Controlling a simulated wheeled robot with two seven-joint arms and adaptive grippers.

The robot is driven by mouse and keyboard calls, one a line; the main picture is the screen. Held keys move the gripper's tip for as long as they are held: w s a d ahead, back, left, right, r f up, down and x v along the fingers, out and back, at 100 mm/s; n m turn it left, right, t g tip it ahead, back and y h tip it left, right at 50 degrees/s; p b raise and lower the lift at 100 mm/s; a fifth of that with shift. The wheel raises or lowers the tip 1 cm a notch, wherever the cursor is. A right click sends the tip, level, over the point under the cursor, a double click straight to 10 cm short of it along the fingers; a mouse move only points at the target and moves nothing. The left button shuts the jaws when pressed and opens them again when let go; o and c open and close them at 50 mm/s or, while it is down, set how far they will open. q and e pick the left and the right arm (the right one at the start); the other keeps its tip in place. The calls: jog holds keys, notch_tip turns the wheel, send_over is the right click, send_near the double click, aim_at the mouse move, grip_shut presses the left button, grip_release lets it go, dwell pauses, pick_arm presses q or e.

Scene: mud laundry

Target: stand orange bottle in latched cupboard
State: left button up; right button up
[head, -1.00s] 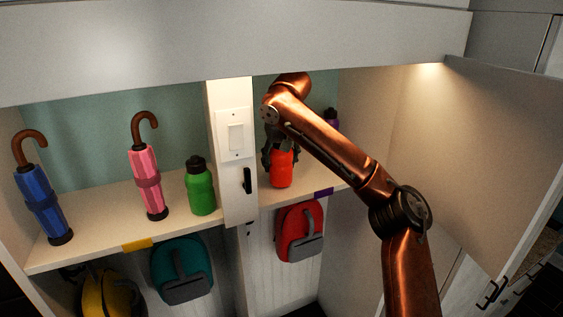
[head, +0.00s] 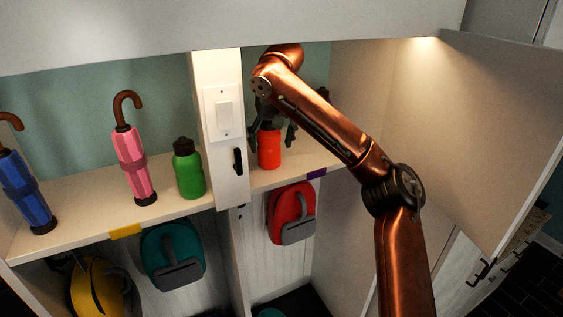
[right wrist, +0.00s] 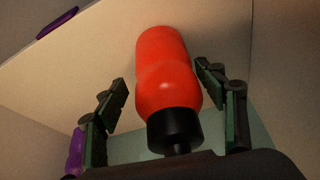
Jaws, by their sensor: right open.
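The orange bottle (head: 269,152), bright red-orange with a black cap, stands upright on the shelf (head: 290,176) of the right-hand cupboard compartment. The cupboard door (head: 485,140) is swung wide open at the right. My right gripper (head: 272,132) is open, with its fingers spread on either side of the bottle's upper part. In the right wrist view the bottle (right wrist: 166,75) lies between the two fingers, with a visible gap on each side. The arm hides part of the compartment's back. My left gripper is out of view.
A divider with a white switch plate (head: 223,112) and black handle (head: 238,161) stands close left of the gripper. A purple bottle (head: 323,93) is partly hidden behind the arm. A green bottle (head: 188,172) and pink umbrella (head: 131,162) stand in the left compartment. A red backpack (head: 292,212) hangs below.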

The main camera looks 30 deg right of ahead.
jog(key=s+a+b, duration=0.2)
jog(key=s+b, duration=0.1)
jog(key=s, duration=0.6)
jog(key=shift+s, duration=0.4)
